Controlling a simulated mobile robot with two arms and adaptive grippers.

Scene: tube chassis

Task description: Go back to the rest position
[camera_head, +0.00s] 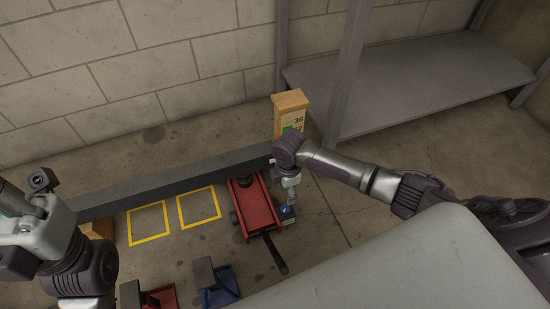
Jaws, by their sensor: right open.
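My right gripper (288,213) hangs pointing down at the end of my right arm, which reaches in from the right. It is open and I see nothing held in it. In the picture it is just right of a red floor jack (262,212) with a dark handle end. I cannot tell its height above the floor or whether it touches the jack. My left arm fills the lower left edge; its fingers do not show.
A long grey beam (160,186) runs behind the jack, near a wooden block (290,101). Two yellow squares (149,223) mark clear floor. A red stand (160,297) and a blue stand (219,295) are at the bottom. A grey shelf (410,85) stands back right.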

